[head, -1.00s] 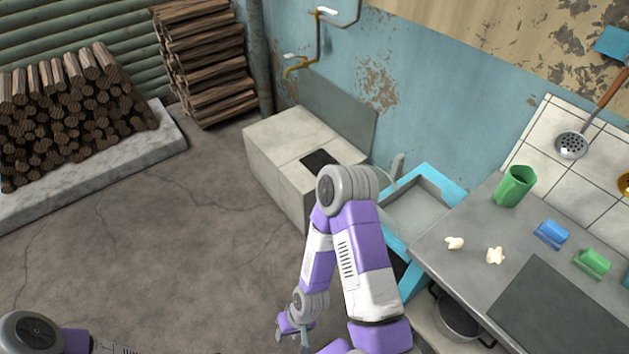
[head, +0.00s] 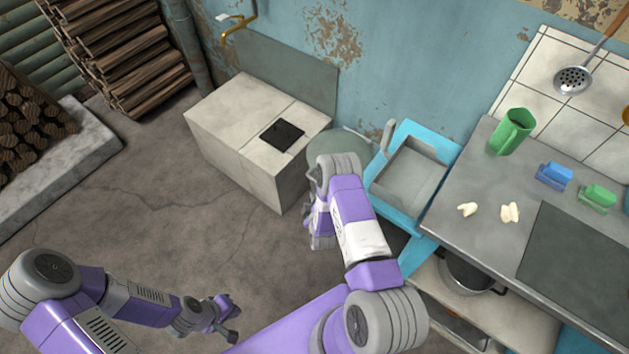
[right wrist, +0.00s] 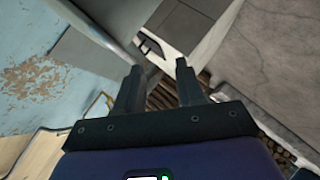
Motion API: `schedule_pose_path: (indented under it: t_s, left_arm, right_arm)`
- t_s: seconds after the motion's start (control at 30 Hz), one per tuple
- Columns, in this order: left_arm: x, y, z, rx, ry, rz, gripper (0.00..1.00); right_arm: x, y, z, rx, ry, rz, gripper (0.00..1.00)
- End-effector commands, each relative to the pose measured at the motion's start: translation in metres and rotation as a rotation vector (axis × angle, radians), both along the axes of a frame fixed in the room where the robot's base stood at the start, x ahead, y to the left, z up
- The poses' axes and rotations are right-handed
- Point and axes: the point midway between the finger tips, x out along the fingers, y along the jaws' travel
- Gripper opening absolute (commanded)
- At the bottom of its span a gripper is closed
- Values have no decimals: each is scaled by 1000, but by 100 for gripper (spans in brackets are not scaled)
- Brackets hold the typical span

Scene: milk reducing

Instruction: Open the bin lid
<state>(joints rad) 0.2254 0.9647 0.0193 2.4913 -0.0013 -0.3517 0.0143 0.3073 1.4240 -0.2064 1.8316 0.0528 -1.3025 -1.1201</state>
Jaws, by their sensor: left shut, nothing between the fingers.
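A round grey-green top (head: 343,144), which looks like the bin lid, shows between the stone block and the sink. It lies flat, and my right arm hides part of it and what is below. In the right wrist view, a smooth grey surface (right wrist: 112,18) at the upper left may be the bin; I cannot tell which part. My right gripper (right wrist: 158,70) is open, its two dark fingers apart and nothing between them. In the head view its fingers are hidden by my arm. My left gripper (head: 230,322) is shut and empty, low over the floor, far from the bin.
A pale stone block (head: 240,125) with a dark plate stands left of the bin. A blue-framed sink (head: 410,178) and grey counter (head: 455,225) are on the right. Beneath the counter sits a pot (head: 468,275).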

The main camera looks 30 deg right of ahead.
Motion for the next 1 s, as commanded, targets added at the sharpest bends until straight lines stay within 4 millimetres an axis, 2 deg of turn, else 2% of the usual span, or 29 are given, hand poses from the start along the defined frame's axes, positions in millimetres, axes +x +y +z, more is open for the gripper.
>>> schedule_pose_path:
  t_s: [0.03,0.1,0.3,0.47,0.8,1.0]
  left_arm:
    - [0,0,-7,0,-1,0,0]
    - [0,0,-11,0,-1,0,0]
    - [1,0,-15,0,-1,-1,0]
    - [1,0,-22,-1,-1,-1,0]
    - [1,0,-43,0,-1,-1,0]
    - [1,0,-45,0,-1,-1,0]
  right_arm:
    - [7,-11,-6,-124,-48,26,38]
    - [15,-24,-3,-275,-104,52,38]
    - [24,-38,5,-498,-180,78,38]
    - [38,-44,4,-525,-190,79,38]
    - [84,-62,-4,-520,-187,79,38]
    - [93,-66,-4,-518,-185,80,38]
